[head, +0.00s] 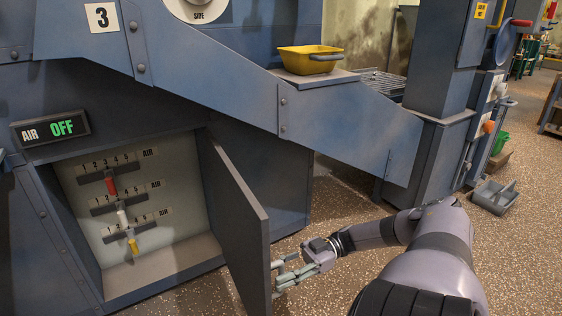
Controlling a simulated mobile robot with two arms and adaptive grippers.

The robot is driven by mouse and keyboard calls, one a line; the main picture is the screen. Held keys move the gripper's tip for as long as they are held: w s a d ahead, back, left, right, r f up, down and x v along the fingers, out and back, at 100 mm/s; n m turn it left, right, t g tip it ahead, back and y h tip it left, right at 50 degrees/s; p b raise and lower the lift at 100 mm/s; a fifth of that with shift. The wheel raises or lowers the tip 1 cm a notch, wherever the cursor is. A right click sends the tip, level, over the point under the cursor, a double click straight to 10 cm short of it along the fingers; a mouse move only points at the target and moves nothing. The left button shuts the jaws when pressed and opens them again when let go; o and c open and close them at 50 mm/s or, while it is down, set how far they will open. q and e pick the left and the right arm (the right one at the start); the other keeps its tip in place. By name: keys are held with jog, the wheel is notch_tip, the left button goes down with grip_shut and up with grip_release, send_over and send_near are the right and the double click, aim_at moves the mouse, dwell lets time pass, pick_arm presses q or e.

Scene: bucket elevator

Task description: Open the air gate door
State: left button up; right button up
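The air gate door (238,222) is a dark grey panel. It stands swung wide open on the right side of a recessed compartment in the blue machine. Inside the compartment, a pale back panel (88,232) carries three numbered slots with a red, a white and a yellow lever. My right gripper (276,275) is at the door's free edge on the right. Its fingers look spread and reach to the edge; I cannot tell whether they touch it or grip a handle there. My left gripper is not in view.
An "AIR OFF" sign (50,130) is above the compartment. A yellow bin (308,60) sits on a ledge over a sloping blue chute (330,112). A grey tray (495,196) lies on the speckled floor at right. Floor right of the door is open around my arm.

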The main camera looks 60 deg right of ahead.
jog(key=v, duration=0.7)
jog(key=shift+d, duration=0.25)
jog(key=shift+s, duration=0.1)
